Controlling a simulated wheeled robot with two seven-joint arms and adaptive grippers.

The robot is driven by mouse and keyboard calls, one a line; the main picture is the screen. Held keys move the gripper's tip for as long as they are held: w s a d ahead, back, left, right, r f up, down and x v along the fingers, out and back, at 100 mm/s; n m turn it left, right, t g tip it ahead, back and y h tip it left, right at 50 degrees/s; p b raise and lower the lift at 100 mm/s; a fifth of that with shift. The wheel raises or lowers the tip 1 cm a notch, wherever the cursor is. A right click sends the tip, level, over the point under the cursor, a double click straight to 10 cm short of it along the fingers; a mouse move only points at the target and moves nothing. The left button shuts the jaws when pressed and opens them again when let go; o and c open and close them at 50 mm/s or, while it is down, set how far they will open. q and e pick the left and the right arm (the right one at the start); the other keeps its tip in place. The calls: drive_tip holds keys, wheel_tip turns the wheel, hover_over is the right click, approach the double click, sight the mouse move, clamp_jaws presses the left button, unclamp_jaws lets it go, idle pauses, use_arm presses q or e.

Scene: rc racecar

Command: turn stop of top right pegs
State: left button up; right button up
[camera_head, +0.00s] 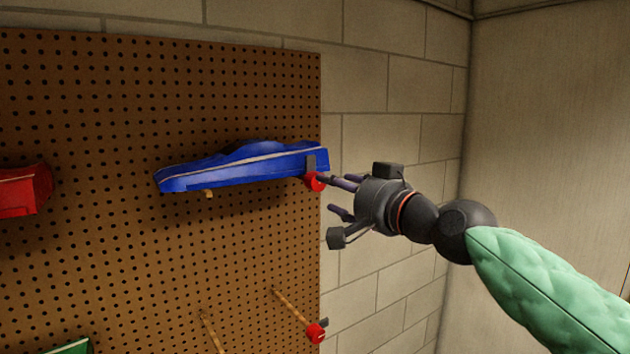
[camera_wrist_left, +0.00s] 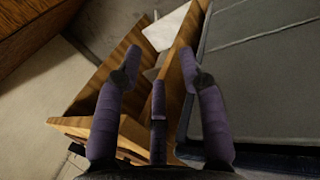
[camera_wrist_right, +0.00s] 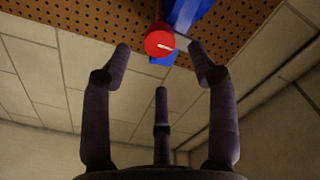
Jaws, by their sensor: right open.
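The blue car body (camera_head: 240,167) rests on pegs on the brown pegboard. A red round stop (camera_head: 315,182) with a dark grey tab sits at its right end. My right gripper (camera_head: 340,195) is open just right of this stop. In the right wrist view the red stop (camera_wrist_right: 160,41), with a pale pointer line, lies ahead between the open fingers (camera_wrist_right: 162,65), and no finger is seen gripping it. A second red stop (camera_head: 317,332) sits on a lower wooden peg (camera_head: 292,306). My left gripper (camera_wrist_left: 157,75) is open above a wooden box, away from the pegboard.
A red car body (camera_head: 24,190) hangs at the left of the pegboard (camera_head: 110,110). A green item (camera_head: 68,347) shows at the bottom left. A block wall (camera_head: 385,100) stands behind the board. In the left wrist view, a wooden box (camera_wrist_left: 90,122) is beside a grey panel (camera_wrist_left: 265,85).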

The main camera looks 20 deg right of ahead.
sight(319, 184)
drive_tip(key=x, duration=0.7)
drive_tip(key=shift+w+f+p, duration=0.1)
drive_tip(key=shift+w+p, duration=0.15)
drive_tip(key=shift+p, duration=0.15)
drive_tip(key=c, duration=1.1)
